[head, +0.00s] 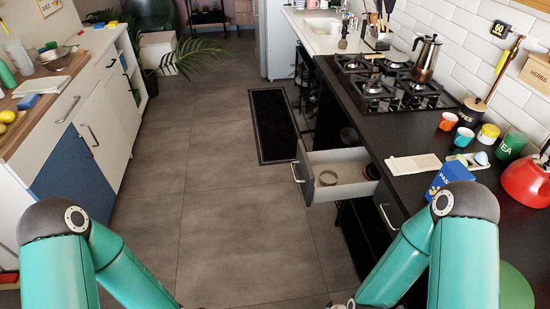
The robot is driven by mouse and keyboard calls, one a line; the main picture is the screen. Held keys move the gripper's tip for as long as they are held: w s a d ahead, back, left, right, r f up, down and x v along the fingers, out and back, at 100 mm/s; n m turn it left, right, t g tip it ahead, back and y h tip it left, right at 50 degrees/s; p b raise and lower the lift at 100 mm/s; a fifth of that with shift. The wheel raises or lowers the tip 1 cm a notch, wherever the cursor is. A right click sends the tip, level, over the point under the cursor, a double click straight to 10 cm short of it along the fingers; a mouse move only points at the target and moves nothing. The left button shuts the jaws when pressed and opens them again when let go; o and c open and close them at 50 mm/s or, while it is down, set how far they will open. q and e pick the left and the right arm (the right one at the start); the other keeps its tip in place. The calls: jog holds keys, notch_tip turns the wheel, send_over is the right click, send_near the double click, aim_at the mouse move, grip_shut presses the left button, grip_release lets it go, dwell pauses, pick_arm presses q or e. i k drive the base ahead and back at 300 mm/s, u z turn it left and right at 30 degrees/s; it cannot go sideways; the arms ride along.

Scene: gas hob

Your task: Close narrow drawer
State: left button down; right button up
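The narrow drawer (345,164) is in the counter run on the right, below the black worktop, and stands pulled out into the aisle. Its front panel (303,174) is dark grey and has a metal handle on the aisle side. My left arm and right arm rise at the bottom of the head view. My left gripper is outside the view. At the bottom edge a small piece of my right arm's end (344,305) shows, and its fingers are not visible.
The gas hob (390,90) carries a moka-style pot (426,58). Cups (463,137), a blue pasta box (451,175) and a red kettle (527,182) stand on the worktop. A dark mat (273,125) lies on the tiled floor. The aisle floor (230,215) is clear.

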aim_at(348, 163)
jog(key=i, duration=1.05)
jog(key=z, duration=0.4)
